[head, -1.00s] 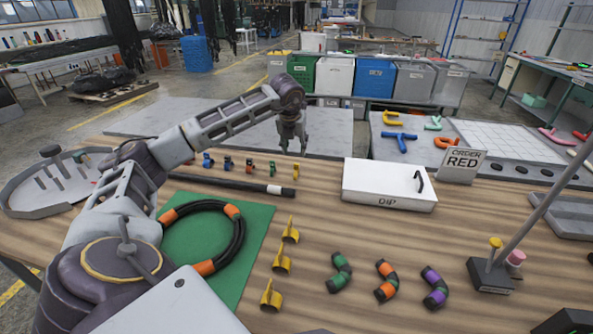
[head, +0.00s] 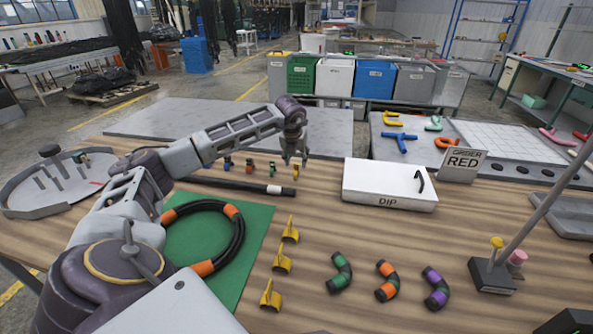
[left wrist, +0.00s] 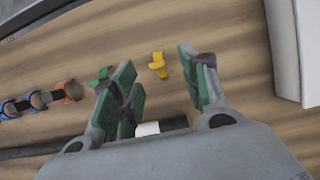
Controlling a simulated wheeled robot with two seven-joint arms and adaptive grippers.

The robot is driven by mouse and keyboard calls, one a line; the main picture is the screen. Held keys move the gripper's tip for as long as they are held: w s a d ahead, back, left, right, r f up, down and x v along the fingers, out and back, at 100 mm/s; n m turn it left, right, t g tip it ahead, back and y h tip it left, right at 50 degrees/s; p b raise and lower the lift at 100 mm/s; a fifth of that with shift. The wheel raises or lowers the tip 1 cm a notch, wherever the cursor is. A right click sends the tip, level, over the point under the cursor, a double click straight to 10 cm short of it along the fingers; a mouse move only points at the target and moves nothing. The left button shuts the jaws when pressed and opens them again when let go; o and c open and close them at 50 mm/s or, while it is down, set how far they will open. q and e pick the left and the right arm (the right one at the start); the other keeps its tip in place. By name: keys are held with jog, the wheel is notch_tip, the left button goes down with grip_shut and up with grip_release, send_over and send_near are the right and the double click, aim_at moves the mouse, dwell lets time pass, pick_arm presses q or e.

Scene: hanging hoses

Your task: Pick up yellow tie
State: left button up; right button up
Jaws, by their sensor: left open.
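The yellow tie (head: 296,172) is a small piece at the right end of a row of coloured ties on the wooden table. In the left wrist view the yellow tie (left wrist: 158,65) lies beyond the green-padded fingers, in the gap between them. My left gripper (head: 294,158) points down just above it, open and empty; it also shows in the left wrist view (left wrist: 160,78). The green tie (head: 271,168) is just left of it, and in the left wrist view it is partly hidden by the left finger. My right gripper is not in view.
An orange tie (head: 249,166) and blue ties (head: 207,161) continue the row leftward. A black rod (head: 235,184) lies in front of the row. The white DIP box (head: 385,185) stands close to the right. Yellow holders (head: 283,262) and a green mat (head: 190,250) are nearer.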

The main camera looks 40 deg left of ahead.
aim_at(296, 164)
pick_arm(q)
jog(key=shift+f, duration=0.15)
jog(key=shift+w+a+f, duration=0.1)
jog(key=shift+f, duration=0.15)
jog(key=x, duration=0.3)
jog(key=shift+a+f, duration=0.1)
jog(key=shift+f, duration=0.15)
jog(key=shift+w+a+f, duration=0.15)
jog(key=shift+w+f, duration=0.05)
jog(key=shift+f, duration=0.2)
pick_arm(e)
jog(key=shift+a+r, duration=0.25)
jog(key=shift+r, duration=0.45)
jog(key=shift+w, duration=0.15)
pick_arm(q)
jog(key=shift+c, duration=0.6)
jog(key=c, duration=0.7)
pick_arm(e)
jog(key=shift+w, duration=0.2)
